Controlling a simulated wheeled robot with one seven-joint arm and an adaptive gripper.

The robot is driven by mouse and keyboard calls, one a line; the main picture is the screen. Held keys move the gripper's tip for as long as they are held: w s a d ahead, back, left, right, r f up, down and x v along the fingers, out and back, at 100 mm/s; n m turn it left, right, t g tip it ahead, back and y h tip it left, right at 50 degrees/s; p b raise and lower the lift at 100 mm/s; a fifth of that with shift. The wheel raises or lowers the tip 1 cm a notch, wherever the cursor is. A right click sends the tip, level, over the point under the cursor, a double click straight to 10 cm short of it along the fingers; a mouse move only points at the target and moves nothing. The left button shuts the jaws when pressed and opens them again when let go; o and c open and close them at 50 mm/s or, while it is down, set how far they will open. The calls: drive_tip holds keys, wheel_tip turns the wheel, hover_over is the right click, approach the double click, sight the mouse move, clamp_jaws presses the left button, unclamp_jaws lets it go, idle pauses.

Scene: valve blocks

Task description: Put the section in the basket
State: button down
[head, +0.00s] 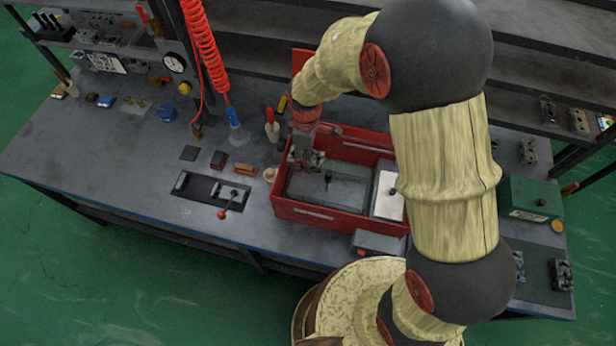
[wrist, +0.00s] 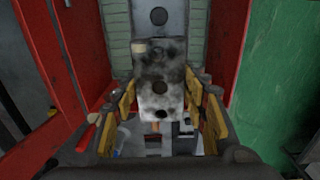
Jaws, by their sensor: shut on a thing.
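My gripper (head: 304,152) is over the left end of a red open-topped tub (head: 308,213) on the bench. In the wrist view, its yellow-padded fingers (wrist: 165,112) are shut on a worn grey metal section (wrist: 158,80) with dark round holes. In the head view the section is small and partly hidden by the fingers. The tub has a grey inside and a pale panel at its right end; its red walls also show in the wrist view (wrist: 85,50). I cannot make out a separate basket inside it.
A dark fixture with a red-knobbed lever (head: 228,198) lies left of the tub. A green box (head: 530,198) and several metal blocks stand at the right. A red coiled hose (head: 200,40) hangs behind.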

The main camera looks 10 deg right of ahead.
sight(306, 186)
wheel_tip(306, 186, down, 16)
drive_tip(key=shift+r+b, duration=0.1)
drive_tip(key=shift+b, duration=0.2)
idle(0.3)
drive_tip(key=shift+f, duration=0.2)
drive_tip(key=c, duration=1.3)
unclamp_jaws()
drive_tip(key=shift+s, duration=0.1)
